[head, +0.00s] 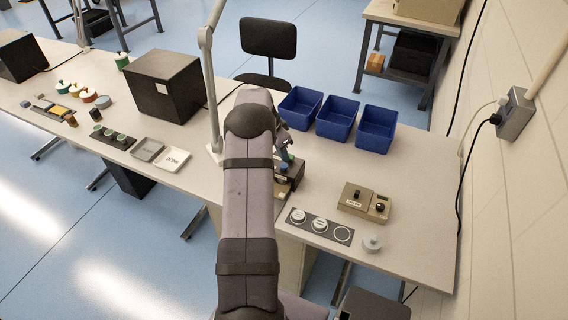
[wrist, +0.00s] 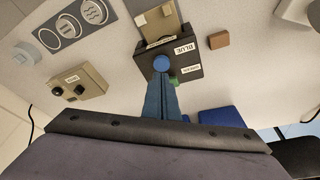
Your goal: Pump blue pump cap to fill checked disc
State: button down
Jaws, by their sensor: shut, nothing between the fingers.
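In the wrist view a round blue pump cap (wrist: 162,63) sits on a dark press (wrist: 186,62) with a "BLUE" label and a second, "GREEN" label. My gripper (wrist: 162,78) is shut and empty, its blue-grey fingertips right at the near edge of the blue cap; I cannot tell whether they touch. A green cap (wrist: 174,81) is partly hidden behind the fingers. In the head view the blue cap (head: 284,168) and press (head: 292,181) are partly covered by my arm, with my gripper (head: 286,153) just above. I cannot make out a checked disc.
A dark strip holds pale marked discs (head: 297,216) and an empty ring (head: 342,234). A tan switch box (head: 364,202) and grey knob (head: 372,243) stand to the right. Blue bins (head: 337,118) line the back. A brown block (wrist: 219,40) lies beside the press.

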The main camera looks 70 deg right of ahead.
aim_at(282, 164)
notch_tip(282, 164, up, 4)
jog(key=shift+r+p, duration=0.15)
jog(key=shift+p, duration=0.85)
jog(key=s+a+f+n+y, duration=0.2)
jog(key=a+f+n, duration=0.25)
jog(key=a, duration=0.45)
jog(key=s+a+f+n+y, duration=0.2)
jog(key=a+f+n, duration=0.2)
jog(key=a+n, duration=0.3)
jog(key=a+r+n+g, duration=0.1)
jog(key=a+r+n, duration=0.3)
jog(key=a, duration=1.1)
jog(key=a+r+n, duration=0.3)
jog(key=a+r, duration=0.2)
jog(key=a, duration=1)
jog(key=w+a+r+n+t+h, duration=0.1)
jog(key=w+a+r+n+t, duration=0.2)
jog(key=w+a+r+n, duration=0.45)
notch_tip(282, 164, down, 30)
jog(key=s+a+m+b, duration=0.1)
jog(key=m+b, duration=0.1)
jog(key=b, duration=2.6)
jog(key=shift+s+a+f, duration=0.15)
jog(key=shift+a+f, duration=0.05)
jog(key=shift+a, duration=0.05)
